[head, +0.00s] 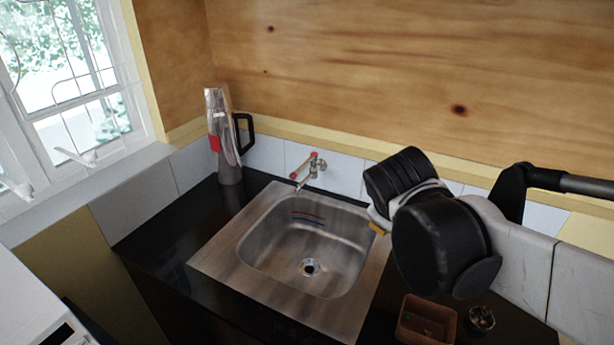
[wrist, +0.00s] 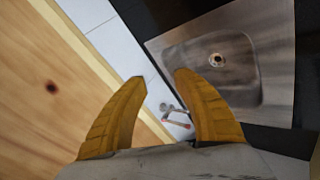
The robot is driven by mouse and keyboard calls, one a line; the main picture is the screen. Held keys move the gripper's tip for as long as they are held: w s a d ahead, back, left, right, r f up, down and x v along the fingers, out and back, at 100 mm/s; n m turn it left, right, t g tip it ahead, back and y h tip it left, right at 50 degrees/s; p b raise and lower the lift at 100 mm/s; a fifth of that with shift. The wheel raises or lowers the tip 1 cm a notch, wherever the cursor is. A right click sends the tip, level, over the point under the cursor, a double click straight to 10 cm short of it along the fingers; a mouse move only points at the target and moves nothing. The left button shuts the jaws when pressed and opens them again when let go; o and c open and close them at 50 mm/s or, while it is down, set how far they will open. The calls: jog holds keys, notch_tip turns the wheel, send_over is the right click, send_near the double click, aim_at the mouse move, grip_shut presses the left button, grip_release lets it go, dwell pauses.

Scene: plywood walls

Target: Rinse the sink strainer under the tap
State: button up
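The metal sink (head: 254,250) is set into the dark counter, and its basin looks empty apart from a round drain fitting (head: 309,268). I cannot tell whether a strainer sits in that drain. A small round dark item (head: 481,319) lies on the counter at the right; it may be the strainer, but detail is too small. The tap (head: 311,170), with red-tipped handles, stands behind the sink. My gripper's yellow fingers (wrist: 161,77) are apart and empty in the wrist view, with the tap (wrist: 176,117) beyond the gap. In the head view my arm hides most of the gripper.
A brown square container (head: 427,320) stands on the counter right of the sink, beside the round item. A tall silver and red vessel with a black handle (head: 226,135) stands at the back left corner. The counter left of the sink (head: 185,230) is clear.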

jog(key=w+a+f+n+t+h+b, duration=0.1)
jog(key=w+a+n, duration=0.1)
jog(key=w+n, duration=0.35)
jog(key=w+a+f+n+t+h+b, duration=0.1)
jog(key=w+a+n+h+b, duration=0.1)
jog(key=w, duration=0.6)
jog(key=n+t+h+b, duration=0.35)
jog(key=n+t, duration=0.25)
jog(key=n, duration=0.6)
send_near(303, 166)
jog(key=shift+y, duration=0.35)
jog(key=b+x, duration=0.3)
jog(key=x, duration=0.7)
jog(key=shift+w+d+f+b, duration=0.15)
jog(key=shift+w+d+b, duration=0.05)
jog(key=shift+w+b, duration=0.1)
grip_shut()
